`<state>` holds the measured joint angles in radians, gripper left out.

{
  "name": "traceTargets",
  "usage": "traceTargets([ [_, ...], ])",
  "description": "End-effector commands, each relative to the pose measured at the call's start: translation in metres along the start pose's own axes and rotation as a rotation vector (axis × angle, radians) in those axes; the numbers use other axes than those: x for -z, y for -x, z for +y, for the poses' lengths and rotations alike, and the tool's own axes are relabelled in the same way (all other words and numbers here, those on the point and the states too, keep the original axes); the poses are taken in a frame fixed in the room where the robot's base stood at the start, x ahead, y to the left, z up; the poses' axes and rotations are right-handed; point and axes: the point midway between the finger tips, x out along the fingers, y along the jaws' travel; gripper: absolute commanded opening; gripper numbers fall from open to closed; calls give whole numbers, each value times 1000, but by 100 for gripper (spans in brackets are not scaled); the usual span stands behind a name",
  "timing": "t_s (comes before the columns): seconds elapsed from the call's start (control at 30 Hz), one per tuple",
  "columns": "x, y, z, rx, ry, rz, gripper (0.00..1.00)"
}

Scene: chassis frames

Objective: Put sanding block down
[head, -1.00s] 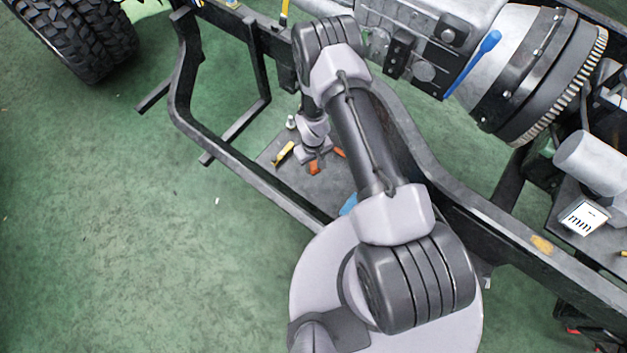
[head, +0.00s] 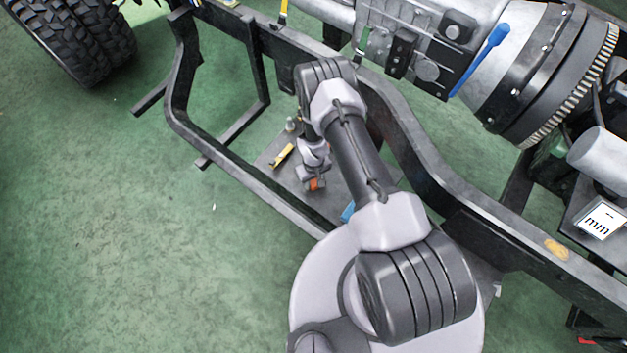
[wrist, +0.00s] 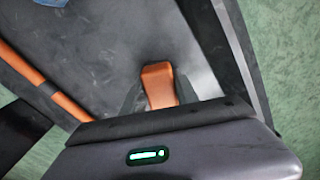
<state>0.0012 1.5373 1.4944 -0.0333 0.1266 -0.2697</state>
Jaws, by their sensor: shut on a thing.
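The sanding block is an orange-brown piece (wrist: 158,78) between the two dark fingers of my gripper (wrist: 159,92) in the wrist view. My gripper is shut on it. In the head view my gripper (head: 313,182) points down over the grey plate (head: 336,180) inside the chassis frame, with a bit of orange showing at its tip. The plate fills much of the wrist view too (wrist: 110,45). I cannot tell whether the block touches the plate. Its lower part is hidden by the gripper body.
A blue item (head: 348,211) is near the plate's front. A long orange handle (wrist: 35,80) lies left in the wrist view. Dark frame rails (head: 240,175) border the plate.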

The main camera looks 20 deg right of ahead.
Motion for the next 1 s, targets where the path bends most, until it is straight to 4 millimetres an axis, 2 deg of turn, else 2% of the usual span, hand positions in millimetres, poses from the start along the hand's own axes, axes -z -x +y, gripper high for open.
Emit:
traceTargets([
  [0.27, -2, -11, 0, 0, 0, -1, 0],
  [0.3, -2, -11, 0, 0, 0, -1, 42],
  [0.4, -2, -12, 0, 0, 0, -1, 58],
  [0.47, -2, -12, 0, 0, 1, 0, 58],
  [0.57, -2, 0, 0, 0, 1, 0, 58],
  [0.8, 0, 79, 0, 0, 1, 2, 58],
  [0.9, -1, 102, 0, 0, 0, 0, 58],
  [1.0, -1, 117, 0, 0, 0, 0, 58],
])
